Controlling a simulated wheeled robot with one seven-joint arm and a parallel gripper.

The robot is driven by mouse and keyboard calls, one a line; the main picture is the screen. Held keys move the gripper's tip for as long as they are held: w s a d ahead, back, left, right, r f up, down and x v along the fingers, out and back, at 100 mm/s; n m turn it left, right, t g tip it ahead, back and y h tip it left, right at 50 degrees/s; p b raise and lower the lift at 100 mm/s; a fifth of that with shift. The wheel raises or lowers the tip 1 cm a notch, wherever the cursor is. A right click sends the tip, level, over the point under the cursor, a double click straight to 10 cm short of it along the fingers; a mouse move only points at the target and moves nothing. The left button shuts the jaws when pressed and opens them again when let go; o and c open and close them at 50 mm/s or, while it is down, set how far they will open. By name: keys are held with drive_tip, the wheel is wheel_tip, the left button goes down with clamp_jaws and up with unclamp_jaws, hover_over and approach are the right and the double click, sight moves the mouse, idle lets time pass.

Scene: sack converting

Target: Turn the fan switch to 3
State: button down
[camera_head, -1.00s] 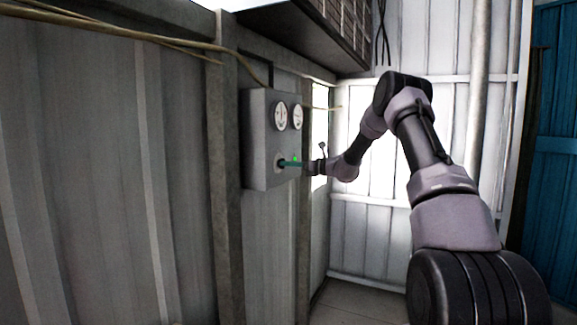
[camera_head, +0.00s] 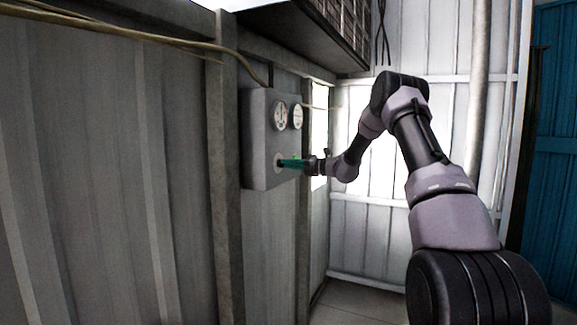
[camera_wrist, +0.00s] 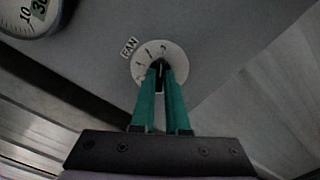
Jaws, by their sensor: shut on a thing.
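The fan switch (camera_wrist: 158,67) is a small dark knob on a round pale dial plate (camera_wrist: 141,70) in the wrist view. A "FAN" label (camera_wrist: 129,47) is beside the plate, and small numerals run along its edge, too small to read surely. My gripper (camera_wrist: 160,72) has its green fingers closed together on the knob, which they mostly hide, so I cannot tell which number it points to. In the head view my gripper (camera_head: 281,163) reaches the front of the grey control box (camera_head: 260,176) from the right, below two round gauges.
The gauges, a left one (camera_head: 281,115) and a right one (camera_head: 297,116), sit above the switch. A small green spot (camera_head: 296,156) shows by the fingers. The box hangs on a corrugated wall (camera_head: 100,180), with a cable (camera_head: 240,66) above. A dark overhang (camera_head: 300,35) juts out higher up.

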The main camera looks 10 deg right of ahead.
drive_tip(key=shift+f+m, duration=0.15)
drive_tip(key=shift+m, duration=0.25)
drive_tip(key=c, duration=0.9)
unclamp_jaws()
drive_tip(key=v, duration=1.1)
